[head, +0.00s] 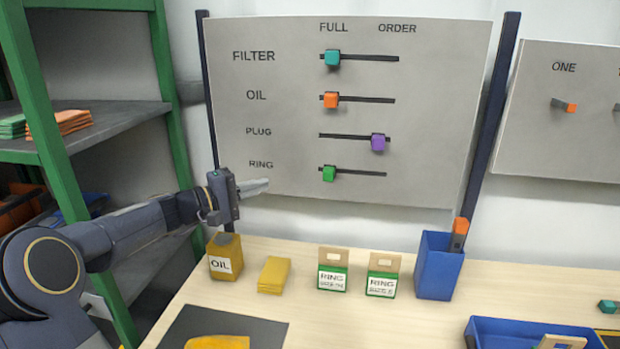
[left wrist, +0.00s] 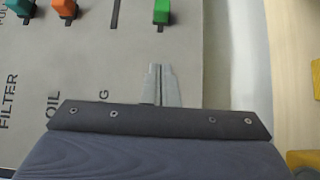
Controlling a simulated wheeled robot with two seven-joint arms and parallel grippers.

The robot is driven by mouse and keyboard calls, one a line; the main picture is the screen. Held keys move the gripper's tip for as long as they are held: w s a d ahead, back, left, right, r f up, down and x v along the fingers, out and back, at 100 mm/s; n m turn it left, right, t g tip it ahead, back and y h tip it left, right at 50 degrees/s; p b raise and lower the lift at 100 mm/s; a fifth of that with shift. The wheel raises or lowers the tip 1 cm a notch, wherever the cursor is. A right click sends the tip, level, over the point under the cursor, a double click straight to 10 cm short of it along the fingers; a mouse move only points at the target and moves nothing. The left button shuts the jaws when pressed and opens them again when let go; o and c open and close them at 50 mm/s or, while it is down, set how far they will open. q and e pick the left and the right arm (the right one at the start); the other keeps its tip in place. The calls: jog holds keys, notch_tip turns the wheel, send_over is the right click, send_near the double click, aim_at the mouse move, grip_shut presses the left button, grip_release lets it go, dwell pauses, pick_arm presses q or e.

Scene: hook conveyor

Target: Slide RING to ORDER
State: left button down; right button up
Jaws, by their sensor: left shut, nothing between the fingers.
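The board (head: 430,120) carries several slider rows under the headings FULL and ORDER. The green RING slider (head: 329,174) is at the left, FULL end of its slot, in the lowest row. My left gripper (head: 262,186) is shut and empty, in front of the board just left of the RING slider and slightly below it. In the left wrist view its fingertips (left wrist: 158,68) are together and point toward the green slider (left wrist: 161,12), with a gap between. My right gripper is not in view.
The teal FILTER slider (head: 332,58) and orange OIL slider (head: 331,100) are at FULL; the purple PLUG slider (head: 378,143) is at ORDER. Below, the table holds an OIL box (head: 225,257), two RING boxes (head: 332,270) and a blue bin (head: 436,268).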

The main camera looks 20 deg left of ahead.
aim_at(333, 181)
pick_arm(q)
jog(key=w+d+p, duration=0.3)
jog(key=w+d, duration=0.6)
jog(key=shift+w, duration=0.1)
jog(key=d+b, duration=0.3)
jog(key=w+d+f+b, duration=0.1)
jog(key=b, duration=0.1)
jog(key=shift+d, duration=0.2)
jog(key=w+d+r+b, duration=0.1)
jog(key=d+b, duration=0.2)
jog(key=d, duration=0.3)
jog(key=shift+w+d, duration=0.3)
jog(key=shift+w, duration=0.1)
